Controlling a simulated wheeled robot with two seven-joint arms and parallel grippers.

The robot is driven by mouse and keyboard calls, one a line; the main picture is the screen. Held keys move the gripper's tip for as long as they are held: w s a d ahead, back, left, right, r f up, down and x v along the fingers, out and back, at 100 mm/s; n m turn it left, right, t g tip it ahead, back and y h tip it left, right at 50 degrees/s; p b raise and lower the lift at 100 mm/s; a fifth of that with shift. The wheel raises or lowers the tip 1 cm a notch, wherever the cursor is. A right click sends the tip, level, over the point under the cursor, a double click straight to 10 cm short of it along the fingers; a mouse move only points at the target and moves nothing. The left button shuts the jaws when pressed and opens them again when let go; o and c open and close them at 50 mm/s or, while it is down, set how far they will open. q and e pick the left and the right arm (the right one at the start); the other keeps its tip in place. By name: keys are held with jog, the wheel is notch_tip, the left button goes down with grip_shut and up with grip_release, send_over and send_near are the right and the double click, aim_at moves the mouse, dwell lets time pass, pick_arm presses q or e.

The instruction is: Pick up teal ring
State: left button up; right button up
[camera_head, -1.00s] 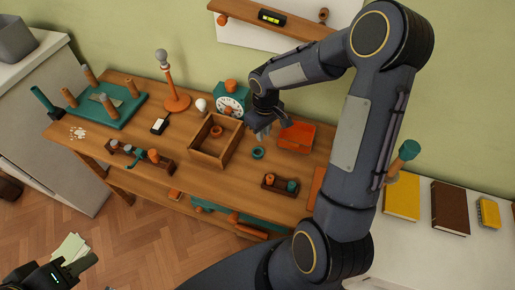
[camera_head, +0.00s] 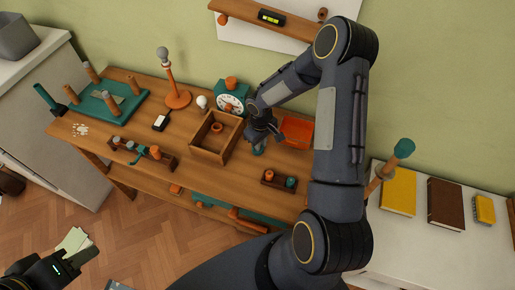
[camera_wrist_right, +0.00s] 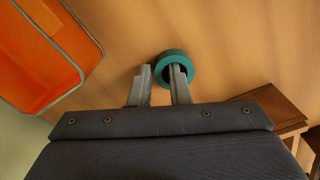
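The teal ring (camera_wrist_right: 163,59) lies on the wooden table in the right wrist view. In the head view it is a small teal patch (camera_head: 258,149) under my right gripper (camera_head: 260,138), partly hidden. In the right wrist view, my right gripper (camera_wrist_right: 159,70) has its two fingers apart. One fingertip overlaps the ring's hole and the other is just outside its left side, so part of the ring wall lies between them. I cannot tell whether they touch it. My left gripper (camera_head: 86,257) is at the lower left, away from the table; its finger gap is unclear.
An orange tray (camera_head: 297,131) is right of the gripper, and an open wooden box (camera_head: 231,140) is left of it. A small wooden block with pegs (camera_head: 268,182) stands in front. A teal clock (camera_head: 231,97) stands behind.

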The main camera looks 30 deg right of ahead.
grip_shut()
